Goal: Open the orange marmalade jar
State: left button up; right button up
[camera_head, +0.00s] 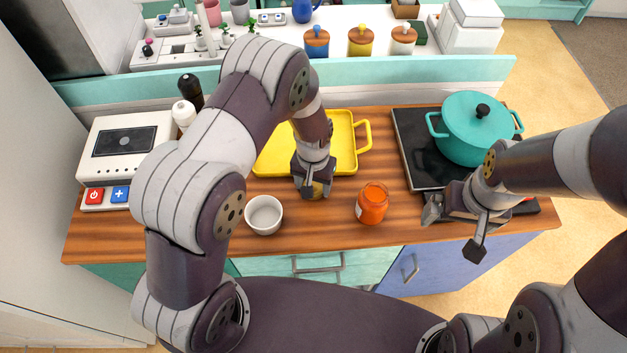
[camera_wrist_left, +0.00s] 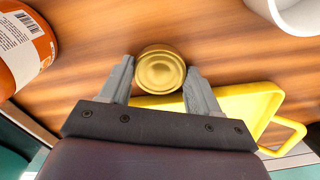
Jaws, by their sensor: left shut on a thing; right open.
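The orange marmalade jar (camera_head: 372,204) stands upright on the wooden counter right of my left gripper. Its top looks orange and uncovered in the head view. In the left wrist view the jar (camera_wrist_left: 22,50) is partly cut off at the left edge. My left gripper (camera_head: 312,190) is shut on a round gold lid (camera_wrist_left: 160,70), apart from the jar, near the front of the yellow tray. Whether the lid touches the counter I cannot tell. My right gripper (camera_head: 454,231) is open and empty, right of the jar near the counter's front edge.
The yellow tray (camera_head: 272,158) lies behind my left gripper. A white bowl (camera_head: 264,214) stands to its left. A teal pot (camera_head: 472,128) sits on the black hob (camera_head: 412,146) at right. A white appliance (camera_head: 118,150) stands at left. Some counter is clear around the jar.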

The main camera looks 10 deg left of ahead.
pick_arm(q)
jog(key=shift+f, duration=0.1)
jog(key=o, duration=1.2)
